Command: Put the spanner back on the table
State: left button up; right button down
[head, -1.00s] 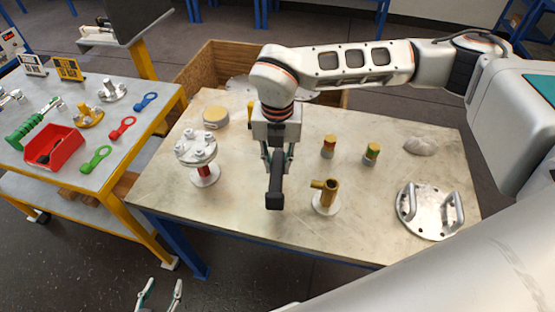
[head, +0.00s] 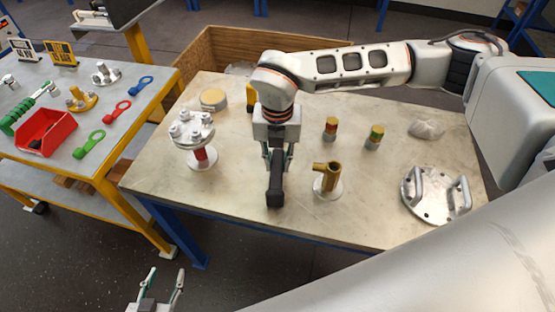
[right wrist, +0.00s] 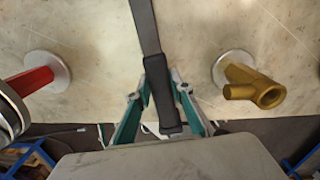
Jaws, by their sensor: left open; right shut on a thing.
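My right gripper (head: 277,165) is shut on the spanner (head: 275,188), which has a dark grip and a grey shaft. In the right wrist view the spanner (right wrist: 165,105) sits between the fingers, its shaft running up out of the picture. It appears over the stone-topped table (head: 240,205); whether it touches the top I cannot tell. Its far end is hidden in the head view. My left gripper (head: 165,285) is open and empty at the bottom of the head view, in front of the table.
A flanged vessel with a red stem (head: 200,155) stands left of the spanner, a brass fitting (head: 328,178) right. A plate with two handles (head: 437,198) lies at the right. A side table (head: 70,165) holds a red bin (head: 45,135) and coloured tags.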

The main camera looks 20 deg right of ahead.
jog(key=shift+f+b, duration=0.35)
jog(key=shift+f, duration=0.15)
jog(key=c, duration=1.7)
grip_release()
jog(key=o, duration=0.5)
jog(key=shift+r, duration=0.1)
jog(key=shift+r+p, duration=1.8)
jog(key=shift+r, duration=1.65)
jog(key=shift+f, duration=0.1)
